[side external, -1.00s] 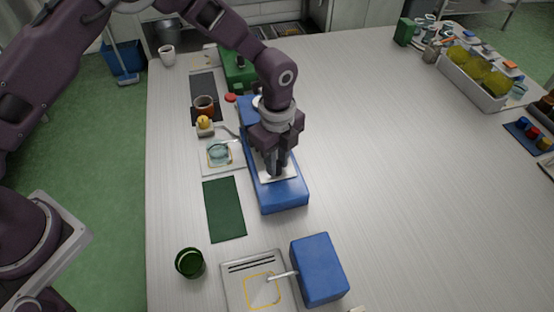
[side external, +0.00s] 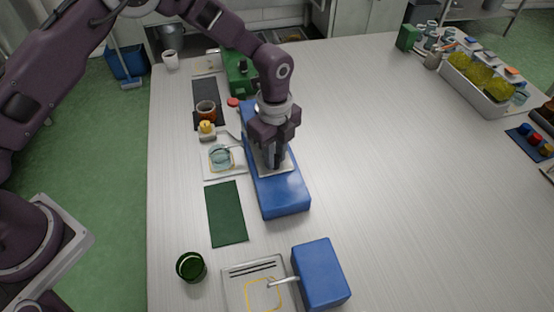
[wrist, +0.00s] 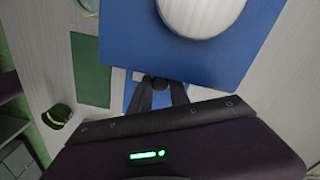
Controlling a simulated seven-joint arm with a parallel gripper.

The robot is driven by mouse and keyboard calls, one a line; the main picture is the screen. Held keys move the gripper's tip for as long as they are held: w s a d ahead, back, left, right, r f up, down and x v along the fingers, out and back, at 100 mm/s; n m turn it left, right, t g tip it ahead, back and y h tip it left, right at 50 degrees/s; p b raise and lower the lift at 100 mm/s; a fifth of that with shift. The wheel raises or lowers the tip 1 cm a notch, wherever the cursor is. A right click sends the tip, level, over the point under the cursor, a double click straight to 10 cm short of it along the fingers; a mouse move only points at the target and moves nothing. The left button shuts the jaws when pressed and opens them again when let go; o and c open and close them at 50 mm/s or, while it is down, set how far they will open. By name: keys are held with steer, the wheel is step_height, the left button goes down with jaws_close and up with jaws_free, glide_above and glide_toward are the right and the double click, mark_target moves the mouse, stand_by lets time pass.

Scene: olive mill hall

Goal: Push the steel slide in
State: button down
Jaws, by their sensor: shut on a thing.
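A long blue block (side external: 287,198) stands on the table in the middle of the side external view. The pale steel slide (side external: 287,168) lies on its top, mostly hidden beneath my gripper (side external: 274,163). My gripper points down, its fingers shut on a small dark knob (wrist: 158,83) that seems to belong to the slide. In the wrist view the blue surface (wrist: 120,30) fills the upper middle, and the fingers close together below it. How far the slide sits in the block is hidden by my gripper.
To the left are a dark green mat (side external: 226,213), a pale plate with a glass dish (side external: 221,156) and a brown cup (side external: 206,110). In front are a green cup (side external: 191,266) and a second blue block (side external: 320,272).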

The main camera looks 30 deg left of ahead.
steer(key=c, duration=1.2)
jaws_free()
steer(key=shift+w+a, duration=0.15)
steer(key=shift+w, duration=0.05)
steer(key=shift+c, duration=0.2)
step_height(320, 180, up, 7)
steer(key=shift+r, duration=0.1)
